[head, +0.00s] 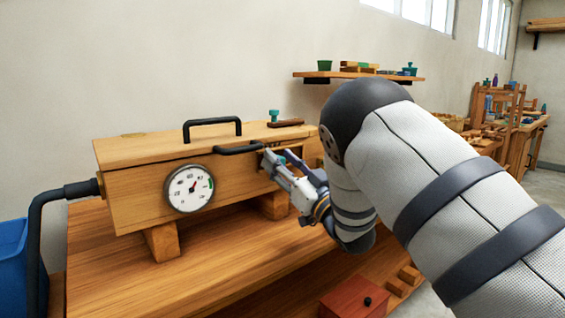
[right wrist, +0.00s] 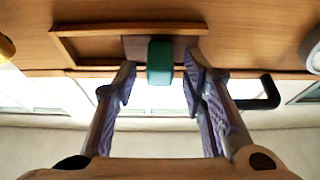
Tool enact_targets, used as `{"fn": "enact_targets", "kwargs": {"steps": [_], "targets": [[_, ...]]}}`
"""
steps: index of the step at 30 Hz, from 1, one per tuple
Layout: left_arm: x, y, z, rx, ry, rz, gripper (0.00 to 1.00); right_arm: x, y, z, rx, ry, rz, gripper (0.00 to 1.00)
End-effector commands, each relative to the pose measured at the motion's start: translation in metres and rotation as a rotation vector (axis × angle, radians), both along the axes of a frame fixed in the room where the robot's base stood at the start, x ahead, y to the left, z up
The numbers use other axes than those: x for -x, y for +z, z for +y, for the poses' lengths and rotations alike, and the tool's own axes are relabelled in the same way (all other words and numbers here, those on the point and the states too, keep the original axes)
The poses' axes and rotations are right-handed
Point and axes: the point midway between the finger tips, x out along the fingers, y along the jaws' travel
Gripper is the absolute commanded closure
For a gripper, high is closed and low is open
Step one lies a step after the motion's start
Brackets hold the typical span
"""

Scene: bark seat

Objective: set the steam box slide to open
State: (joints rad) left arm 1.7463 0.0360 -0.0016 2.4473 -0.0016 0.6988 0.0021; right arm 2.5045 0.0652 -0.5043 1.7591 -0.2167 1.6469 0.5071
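The wooden steam box (head: 135,190) stands on blocks on a bench, with a round gauge (head: 189,188) on its front. In the right wrist view, a teal knob (right wrist: 160,63) sits on a dark slide panel (right wrist: 136,46) in a wooden frame (right wrist: 90,30). The panel is at the frame's right end there. My right gripper (head: 269,161) is at the box's front right; in the wrist view (right wrist: 160,70) its open fingers flank the knob with visible gaps. In the head view my gripper and arm hide most of the slide. My left gripper is out of view.
A black handle (head: 238,149) is close left of my right gripper; another handle (head: 212,122) is on the lid. A small teal item (head: 273,115) is on top. A black pipe (head: 40,220) and blue bin (head: 12,260) are left; a red box (head: 350,298) is in front.

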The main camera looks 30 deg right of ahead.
Motion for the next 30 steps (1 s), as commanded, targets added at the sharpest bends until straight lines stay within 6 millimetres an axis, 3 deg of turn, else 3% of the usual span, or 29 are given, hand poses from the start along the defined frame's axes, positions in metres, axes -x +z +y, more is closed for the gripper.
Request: {"fn": "enact_targets", "kwargs": {"steps": [1,6,13,22,30], "targets": [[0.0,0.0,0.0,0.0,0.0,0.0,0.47,0.0,0.0,0.0,0.0,0.0,0.0,0.64],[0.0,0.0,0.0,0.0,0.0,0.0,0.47,0.0,0.0,0.0,0.0,0.0,0.0,1.0],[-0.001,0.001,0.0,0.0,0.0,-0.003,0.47,0.0,0.0,-0.004,0.001,-0.001,0.0,1.0],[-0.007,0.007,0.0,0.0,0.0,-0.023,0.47,-0.003,0.001,-0.051,0.001,-0.002,-0.002,1.0],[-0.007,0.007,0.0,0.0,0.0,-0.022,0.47,-0.003,0.0,-0.056,0.001,-0.006,0.0,1.0]]}}
